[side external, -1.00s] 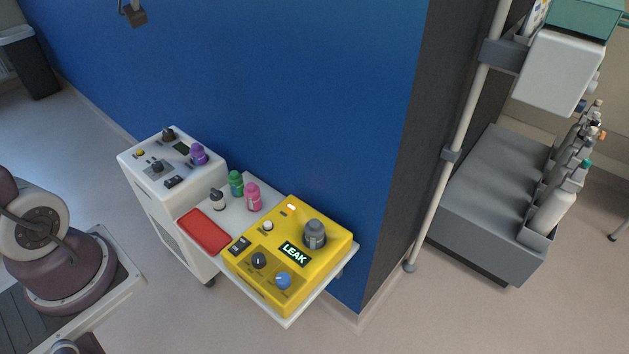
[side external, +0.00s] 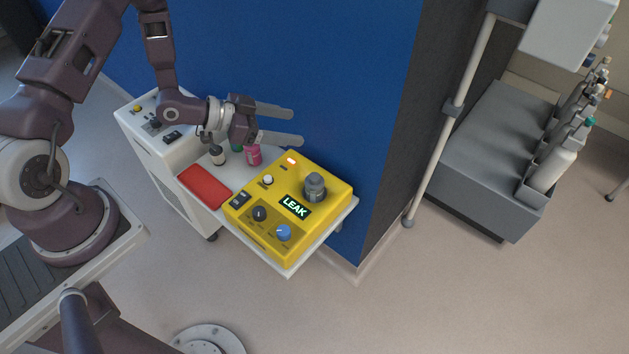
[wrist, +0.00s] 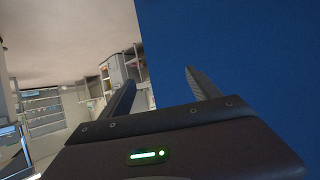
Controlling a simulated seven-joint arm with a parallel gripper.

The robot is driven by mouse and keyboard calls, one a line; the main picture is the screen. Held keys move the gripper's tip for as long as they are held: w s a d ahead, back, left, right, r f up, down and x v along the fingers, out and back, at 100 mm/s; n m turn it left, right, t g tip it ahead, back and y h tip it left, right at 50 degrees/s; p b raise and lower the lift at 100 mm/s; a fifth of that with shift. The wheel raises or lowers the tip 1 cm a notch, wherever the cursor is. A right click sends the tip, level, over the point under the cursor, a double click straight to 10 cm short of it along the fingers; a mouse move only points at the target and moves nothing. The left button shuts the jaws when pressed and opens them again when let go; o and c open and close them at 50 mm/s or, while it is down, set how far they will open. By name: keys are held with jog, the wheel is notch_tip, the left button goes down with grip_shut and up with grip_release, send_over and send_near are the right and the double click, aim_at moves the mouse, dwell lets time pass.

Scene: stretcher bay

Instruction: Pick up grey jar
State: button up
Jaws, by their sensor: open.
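The grey jar (side external: 314,187) stands upright on top of the yellow device at its back right part, in the side external view. My gripper (side external: 297,127) is open and empty, above and to the left of the jar in the picture, with its fingers pointing right. It is apart from the jar. In the wrist view my gripper's fingers (wrist: 158,88) are spread with nothing between them, and the jar is not visible there.
The yellow device (side external: 262,237) with knobs and a LEAK display sits on a white shelf (side external: 290,269). A red tray (side external: 204,187), a dark-capped bottle (side external: 217,155) and a pink bottle (side external: 253,155) are left of it. A green bottle is mostly hidden behind my gripper. A blue wall (side external: 340,60) stands behind.

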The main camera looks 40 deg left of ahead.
send_near(314, 185)
jog(key=w+f, duration=0.1)
jog(key=w, duration=0.1)
jog(key=w+f, duration=0.1)
jog(key=f, duration=0.1)
jog(key=shift+w, duration=0.35)
jog(key=x, duration=0.7)
jog(key=shift+s+d+f, duration=0.1)
jog(key=shift+d+f, duration=0.2)
jog(key=shift+f, duration=0.05)
jog(key=c, duration=1.5)
